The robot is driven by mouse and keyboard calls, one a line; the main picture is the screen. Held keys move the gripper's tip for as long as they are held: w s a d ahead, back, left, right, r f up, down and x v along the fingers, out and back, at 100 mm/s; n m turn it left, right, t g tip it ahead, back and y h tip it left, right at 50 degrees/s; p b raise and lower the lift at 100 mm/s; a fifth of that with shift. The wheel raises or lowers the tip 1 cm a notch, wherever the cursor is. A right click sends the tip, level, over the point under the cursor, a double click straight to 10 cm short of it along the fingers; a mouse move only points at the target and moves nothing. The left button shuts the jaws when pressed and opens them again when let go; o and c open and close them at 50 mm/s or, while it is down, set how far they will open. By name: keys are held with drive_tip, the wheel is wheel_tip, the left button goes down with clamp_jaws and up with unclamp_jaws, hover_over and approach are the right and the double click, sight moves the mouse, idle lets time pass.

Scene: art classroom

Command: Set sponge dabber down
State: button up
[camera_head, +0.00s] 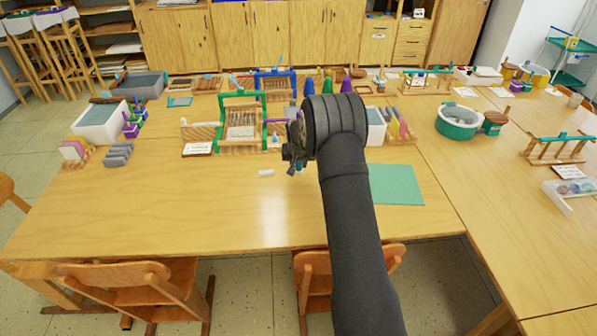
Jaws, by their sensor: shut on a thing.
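My gripper (294,157) is over the middle of the near table, partly hidden behind my own dark wrist. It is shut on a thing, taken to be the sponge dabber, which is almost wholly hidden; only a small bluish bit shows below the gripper. I cannot tell whether that thing touches the table. A small white cylinder (266,173) lies on the table just left of the gripper. A flat green mat (395,184) lies to the right of my arm.
A green-framed wooden rack (240,125) stands behind the gripper, with coloured cones (346,85) farther back. Grey blocks (117,155) and a white tub (101,122) are at left. A teal round tub (459,121) stands at right. The table's front left is clear.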

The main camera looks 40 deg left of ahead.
sight(299, 169)
drive_tip(key=shift+f, duration=1.85)
drive_tip(key=shift+f, duration=0.1)
drive_tip(key=o, duration=0.9)
drive_tip(key=shift+o, duration=0.2)
drive_tip(key=v, duration=1.2)
drive_tip(key=shift+w, duration=0.15)
drive_tip(key=x, duration=1.2)
drive_tip(key=shift+f, duration=0.1)
drive_tip(key=shift+r, duration=0.25)
